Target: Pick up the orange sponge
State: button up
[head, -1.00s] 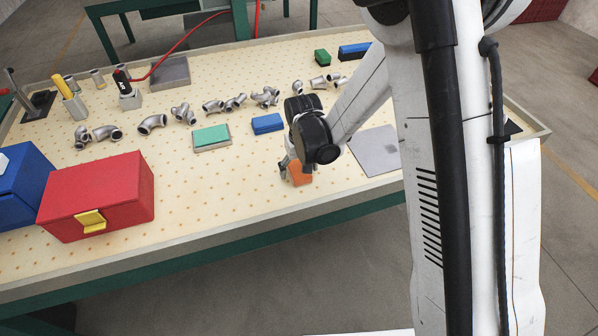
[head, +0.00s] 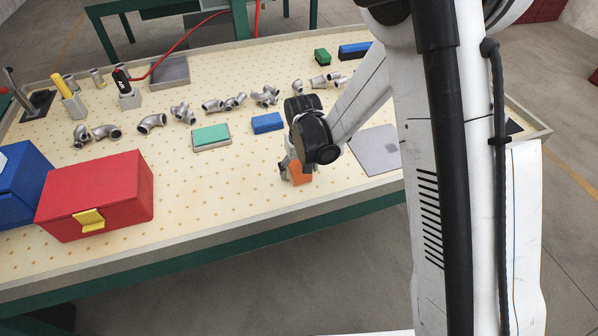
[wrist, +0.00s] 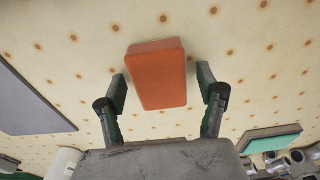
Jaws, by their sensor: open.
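The orange sponge (head: 300,173) lies on the dotted bench top near its front edge, partly hidden by my gripper in the head view. In the wrist view the sponge (wrist: 157,75) is a plain rounded block. My gripper (wrist: 163,88) is open, with one finger on each side of the sponge's near part. A gap shows between each finger and the sponge, so it does not look held. In the head view my gripper (head: 291,168) is low over the bench at the sponge.
A grey plate (head: 377,152) lies right of the sponge. A blue block (head: 267,123) and a teal-topped block (head: 211,136) lie behind and left. A red toolbox (head: 98,195) stands at left. Several metal pipe fittings (head: 152,123) line the back. The bench between toolbox and sponge is clear.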

aim_at(299, 167)
jog(key=shift+c, duration=0.5)
jog(key=c, duration=1.1)
jog(key=shift+r+p, duration=0.3)
jog(key=shift+p, duration=0.2)
jog(key=shift+r, duration=0.35)
notch_tip(299, 167, up, 3)
jog(key=s+a+r, duration=0.2)
jog(key=a, duration=0.1)
jog(key=s+a+r, duration=0.2)
jog(key=s, duration=0.1)
jog(key=s+a+r, duration=0.2)
jog(key=a+r, duration=0.1)
jog(key=shift+s+a, duration=0.35)
jog(key=shift+s, duration=0.05)
